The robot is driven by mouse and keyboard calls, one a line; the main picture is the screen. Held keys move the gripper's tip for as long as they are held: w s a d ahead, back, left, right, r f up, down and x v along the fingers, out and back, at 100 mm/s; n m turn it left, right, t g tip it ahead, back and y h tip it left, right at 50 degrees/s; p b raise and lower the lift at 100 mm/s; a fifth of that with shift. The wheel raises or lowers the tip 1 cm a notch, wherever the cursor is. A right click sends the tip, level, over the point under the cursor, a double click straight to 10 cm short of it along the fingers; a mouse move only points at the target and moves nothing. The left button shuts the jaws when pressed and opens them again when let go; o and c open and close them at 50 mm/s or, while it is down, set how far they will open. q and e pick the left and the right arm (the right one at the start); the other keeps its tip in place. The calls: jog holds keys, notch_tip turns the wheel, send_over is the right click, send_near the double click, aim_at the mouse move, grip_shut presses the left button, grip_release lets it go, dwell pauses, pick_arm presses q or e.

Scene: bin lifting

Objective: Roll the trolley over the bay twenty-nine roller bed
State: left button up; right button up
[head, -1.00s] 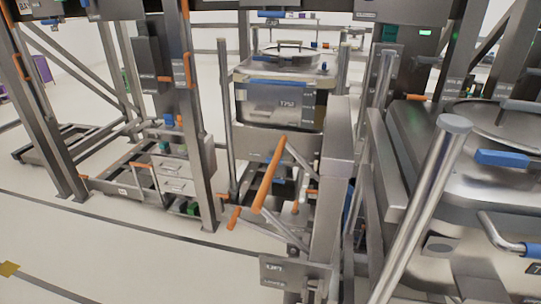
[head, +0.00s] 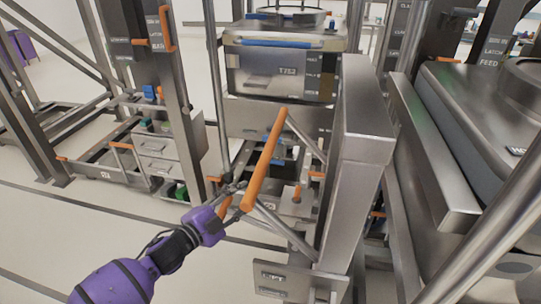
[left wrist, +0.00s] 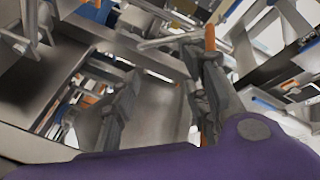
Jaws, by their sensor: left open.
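A steel frame with a thick upright post (head: 357,150) stands right of centre in the head view. I take it for the trolley. Its slanted orange handle (head: 265,160) is on its left side. My left gripper (head: 232,192) is open beside the handle's lower end and appears not to hold it. In the left wrist view the two fingers (left wrist: 165,95) are spread apart, with an orange bar (left wrist: 209,38) near the right finger. No bay number is readable on any roller bed. My right gripper is out of view.
A large lidded steel vessel (head: 475,125) fills the right side. A steel rack with drawers (head: 165,155) and orange levers stands at the left. Pale floor (head: 70,225) at the lower left is clear.

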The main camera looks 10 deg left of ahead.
aim_at(269, 148)
pick_arm(q)
jog(key=w+d+r+m+h, duration=0.1)
jog(key=w+r+m+h, duration=0.1)
jog(key=w+r+m, duration=0.1)
jog(key=w+d+r+m+g+h, duration=0.1)
jog(key=w+d+r+m+h, duration=0.1)
jog(key=w+r+m, duration=0.1)
jog(key=w+d+r+m+h+b, duration=0.1)
jog(key=w+d+r+m+h, duration=0.1)
jog(key=r, duration=0.3)
jog(key=shift+w+d+r+m+g, duration=0.2)
jog(key=shift+w+m+g, duration=0.2)
jog(key=shift+w+m, duration=0.3)
jog(key=shift+w+d, duration=0.45)
jog(key=shift+d, duration=0.05)
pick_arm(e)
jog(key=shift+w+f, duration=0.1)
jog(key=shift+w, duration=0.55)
pick_arm(q)
jog(key=shift+c, duration=0.5)
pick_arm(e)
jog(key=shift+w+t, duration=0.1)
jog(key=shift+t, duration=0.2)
pick_arm(q)
grip_shut()
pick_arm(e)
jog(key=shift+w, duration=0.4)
